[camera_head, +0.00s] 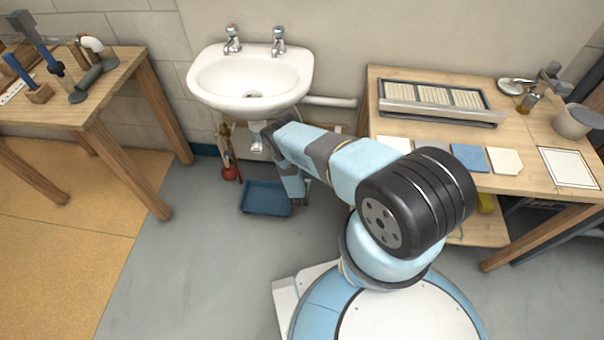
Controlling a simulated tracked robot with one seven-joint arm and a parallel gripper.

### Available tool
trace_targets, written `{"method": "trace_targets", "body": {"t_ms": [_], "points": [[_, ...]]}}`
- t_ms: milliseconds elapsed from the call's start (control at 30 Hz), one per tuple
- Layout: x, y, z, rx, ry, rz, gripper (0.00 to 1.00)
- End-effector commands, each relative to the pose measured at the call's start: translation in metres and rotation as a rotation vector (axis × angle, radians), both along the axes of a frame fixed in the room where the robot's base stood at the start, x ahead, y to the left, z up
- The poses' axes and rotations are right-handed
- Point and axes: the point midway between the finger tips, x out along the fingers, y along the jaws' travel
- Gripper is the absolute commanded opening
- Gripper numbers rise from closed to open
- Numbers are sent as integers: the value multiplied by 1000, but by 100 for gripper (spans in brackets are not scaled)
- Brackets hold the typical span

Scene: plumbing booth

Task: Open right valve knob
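A white wall sink (250,78) has two chrome taps, a left tap (232,40) and a right tap (279,41). Its drain pipe (255,138) shows under the basin. I cannot make out a separate valve knob below the sink; my arm covers the area right of the drain. My arm reaches left and bends down beneath the basin's right side. My gripper (300,194) seems to be at its low end, close to the blue tray. Its fingers are too small and hidden to tell whether they are open or shut.
A blue tray (266,199) lies on the floor under the sink. A plunger-like red item (231,173) stands left of the drain. A workbench with tools (97,92) is left, a tile bench (528,140) right. A white pipe (330,102) runs along the wall.

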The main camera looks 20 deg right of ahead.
Motion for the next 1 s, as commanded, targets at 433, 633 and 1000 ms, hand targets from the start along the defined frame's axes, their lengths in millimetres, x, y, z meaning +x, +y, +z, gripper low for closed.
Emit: {"method": "trace_targets", "body": {"t_ms": [433,633,1000], "points": [[0,-4,0,-1,0,-3,18],[0,-2,0,-27,10,-2,18],[-1,-1,-1,-232,97,-4,18]]}}
